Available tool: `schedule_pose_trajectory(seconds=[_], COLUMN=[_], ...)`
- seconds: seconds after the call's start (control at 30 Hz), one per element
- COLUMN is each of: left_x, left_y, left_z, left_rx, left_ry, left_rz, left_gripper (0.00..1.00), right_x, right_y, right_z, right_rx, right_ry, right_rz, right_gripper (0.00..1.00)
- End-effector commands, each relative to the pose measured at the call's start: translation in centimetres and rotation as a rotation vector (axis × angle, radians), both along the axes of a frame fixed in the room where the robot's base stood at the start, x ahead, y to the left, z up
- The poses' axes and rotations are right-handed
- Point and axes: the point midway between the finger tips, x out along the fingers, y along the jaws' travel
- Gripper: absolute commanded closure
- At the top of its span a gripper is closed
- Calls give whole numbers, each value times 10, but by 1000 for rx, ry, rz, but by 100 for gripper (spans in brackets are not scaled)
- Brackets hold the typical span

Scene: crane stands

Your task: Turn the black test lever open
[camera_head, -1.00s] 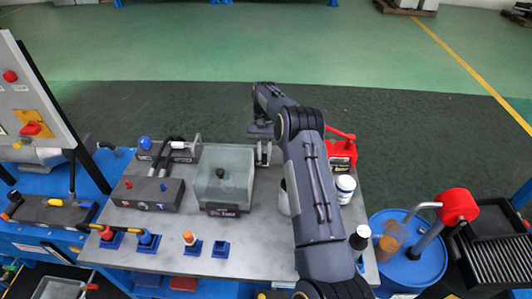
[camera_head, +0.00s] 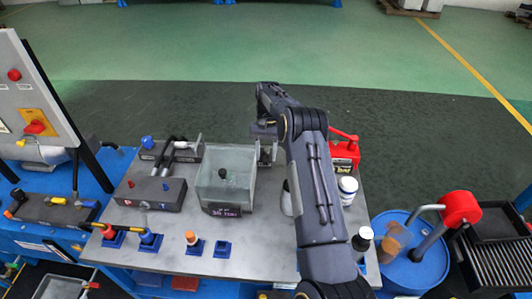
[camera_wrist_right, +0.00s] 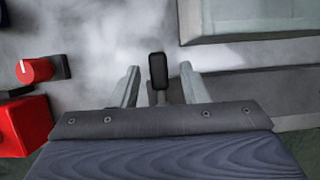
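The black test lever is most likely the small black upright handle (camera_wrist_right: 158,70) in the right wrist view, on a thin pale stem. My right gripper (camera_wrist_right: 160,82) is open, with one pale finger on each side of the handle and a gap on both sides. In the head view my right gripper (camera_head: 266,153) points down at the back of the table, just right of the clear tank. The lever cannot be made out there. My left gripper is not in view.
The clear tank (camera_head: 226,178) stands close left of my right gripper. A grey block with hoses (camera_head: 150,193) is at left. In the wrist view, a red knob (camera_wrist_right: 36,70) is at left.

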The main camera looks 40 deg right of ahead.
Motion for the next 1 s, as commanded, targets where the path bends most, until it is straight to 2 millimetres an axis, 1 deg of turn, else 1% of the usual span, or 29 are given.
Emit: schedule_pose_trajectory(seconds=[0.13, 0.23, 0.33, 0.5, 0.63, 0.8, 1.0], left_x=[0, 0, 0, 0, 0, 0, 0], left_y=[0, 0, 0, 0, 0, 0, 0], left_z=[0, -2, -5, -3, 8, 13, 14], left_rx=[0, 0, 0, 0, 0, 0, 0], left_ry=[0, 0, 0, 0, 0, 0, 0], left_rz=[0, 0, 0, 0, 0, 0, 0], left_gripper=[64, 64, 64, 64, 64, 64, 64], right_x=[0, 3, 8, 16, 19, 22, 22], right_y=[-1, -3, -7, -13, -17, -19, -19], right_z=[1, 8, 22, 47, 61, 70, 72], right_rx=[-1, -1, -2, -1, -1, 0, 0], right_ry=[1, -2, -4, -3, -1, 0, 0], right_rz=[0, 0, 1, 0, -1, 0, 0], right_gripper=[60, 60, 60, 60, 60, 60, 60])
